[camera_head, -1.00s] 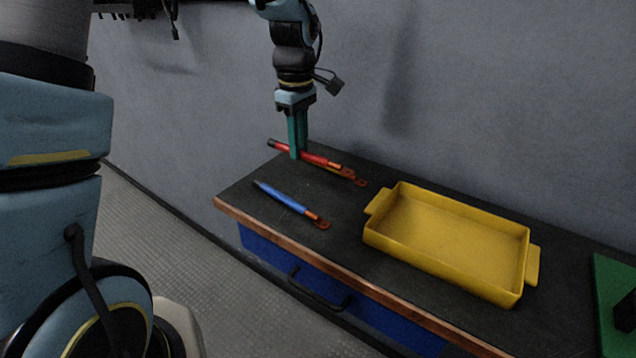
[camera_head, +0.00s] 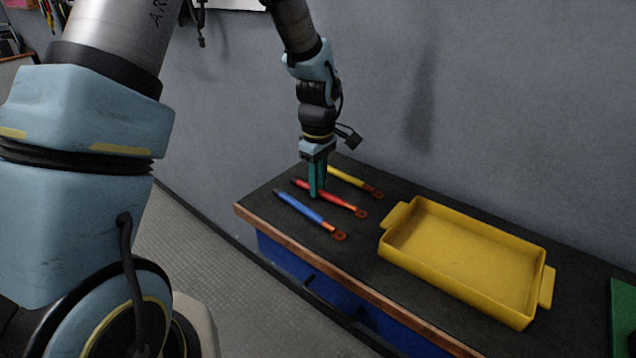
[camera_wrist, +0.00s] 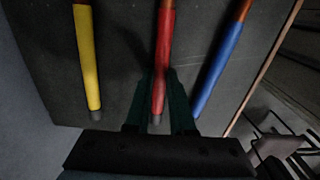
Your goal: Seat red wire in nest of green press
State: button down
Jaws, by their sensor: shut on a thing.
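The red wire (camera_head: 325,196) has a red sleeve and a copper lug at its right end. It is low over the dark bench top, between the blue and yellow wires; I cannot tell whether it touches the bench. My gripper (camera_head: 317,194) points down and is shut on the red sleeve, left of its middle. In the wrist view the red wire (camera_wrist: 164,50) runs between the two green fingers (camera_wrist: 161,88), with its dark end towards the palm. At the right edge of the head view, a green part (camera_head: 622,310), likely the green press, is mostly cut off; its nest is not visible.
A blue wire (camera_head: 299,207) lies in front of the red one and a yellow wire (camera_head: 348,180) behind it. A yellow tray (camera_head: 455,285) stands empty to the right on the bench (camera_head: 365,262). A grey wall (camera_head: 500,110) rises behind the bench.

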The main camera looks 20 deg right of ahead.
jog(key=c, duration=0.8)
grip_release()
jog(key=shift+o, duration=0.2)
notch_tip(320, 180, up, 11)
jog(key=b, duration=0.4)
jog(key=s+a+f+m, duration=0.1)
jog(key=a+m, duration=0.1)
jog(key=a, duration=0.8)
jog(key=s+a+f+m+t, duration=0.1)
jog(key=a+f+m, duration=0.1)
jog(key=a, duration=0.8)
jog(key=s+a+f+m, duration=0.1)
jog(key=a+f+m, duration=0.1)
jog(key=a, duration=0.8)
jog(key=shift+s+a+m+t, duration=0.15)
jog(key=shift+s+m+t, duration=0.2)
jog(key=shift+m, duration=0.15)
jog(key=shift+o, duration=0.4)
